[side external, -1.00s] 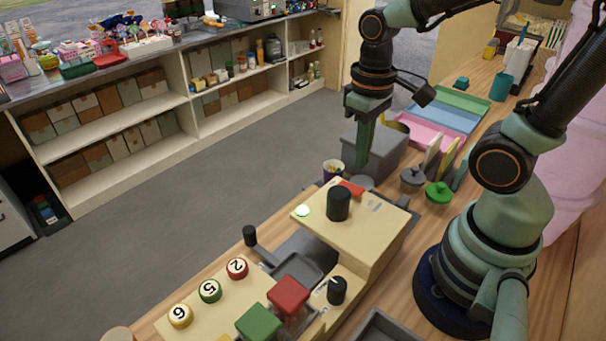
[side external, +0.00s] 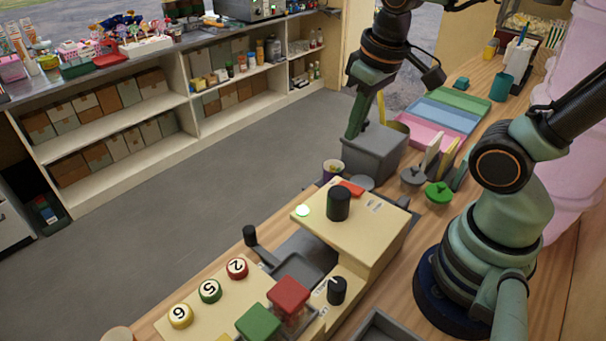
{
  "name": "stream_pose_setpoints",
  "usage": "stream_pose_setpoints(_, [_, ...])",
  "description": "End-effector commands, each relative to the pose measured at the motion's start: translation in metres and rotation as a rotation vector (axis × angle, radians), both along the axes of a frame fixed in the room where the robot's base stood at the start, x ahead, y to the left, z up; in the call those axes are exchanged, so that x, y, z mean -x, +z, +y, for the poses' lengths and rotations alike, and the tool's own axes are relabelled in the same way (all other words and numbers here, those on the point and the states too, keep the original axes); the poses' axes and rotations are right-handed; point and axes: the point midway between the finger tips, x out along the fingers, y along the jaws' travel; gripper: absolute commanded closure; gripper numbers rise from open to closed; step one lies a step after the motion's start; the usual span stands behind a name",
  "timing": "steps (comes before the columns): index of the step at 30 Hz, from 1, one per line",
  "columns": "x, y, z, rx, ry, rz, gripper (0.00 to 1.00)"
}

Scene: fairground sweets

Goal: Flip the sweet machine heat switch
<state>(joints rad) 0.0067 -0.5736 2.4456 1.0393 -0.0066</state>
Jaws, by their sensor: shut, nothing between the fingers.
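The sweet machine (side external: 362,235) is a cream box with a black knob (side external: 338,203) on top. A small red switch (side external: 351,188) sits at its far top edge, behind the knob. I cannot tell which way the switch is tipped. My gripper (side external: 351,134) is shut and empty, pointing down and slightly left. In the picture it is above the switch and apart from it, beside the grey bin.
A grey bin (side external: 373,155) and a small cup (side external: 333,170) stand behind the machine. Pink, blue and green trays (side external: 443,117) lie beyond. A green-lidded pot (side external: 438,193) is at the right. Numbered balls (side external: 209,291) and a black lever (side external: 250,236) are in front.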

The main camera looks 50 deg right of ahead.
Motion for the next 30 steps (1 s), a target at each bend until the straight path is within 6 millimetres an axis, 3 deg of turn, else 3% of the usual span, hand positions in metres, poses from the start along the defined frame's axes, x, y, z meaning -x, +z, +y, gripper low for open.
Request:
stream_pose_setpoints(6, [-0.017, 0.028, 0.002, -0.001, 0.001, -0.229, 1.0])
stream_pose_setpoints(17, [-0.02, 0.032, 0.002, -0.002, 0.001, -0.261, 1.0])
stream_pose_setpoints(23, [-0.019, 0.031, 0.002, -0.001, 0.001, -0.179, 1.0])
stream_pose_setpoints(30, [-0.013, 0.029, 0.002, -0.001, 0.0, 0.08, 1.0])
